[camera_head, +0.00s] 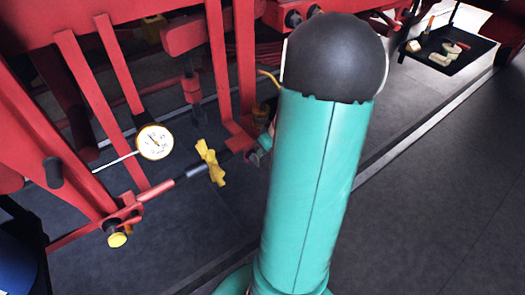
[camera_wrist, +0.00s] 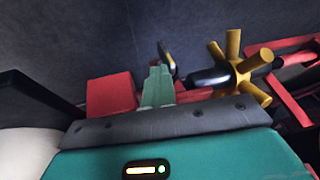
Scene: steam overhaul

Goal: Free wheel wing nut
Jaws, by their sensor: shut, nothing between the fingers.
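The yellow wing nut (camera_head: 210,162) has several stubby arms and sits on a dark shaft in line with a red rod, left of my arm in the head view. In the wrist view the wing nut (camera_wrist: 240,72) is right of my gripper (camera_wrist: 158,76). The teal fingers are shut and empty, and a gap shows between them and the nut. In the head view only a little of my gripper (camera_head: 263,146) shows; my arm hides the rest.
Red frame bars (camera_head: 100,80) stand close on the left and behind the nut. A round white gauge (camera_head: 155,141) is left of it. A yellow-ended knob (camera_head: 117,239) is at lower left. A dark tray (camera_head: 445,50) with small parts lies at upper right. The grey floor at right is clear.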

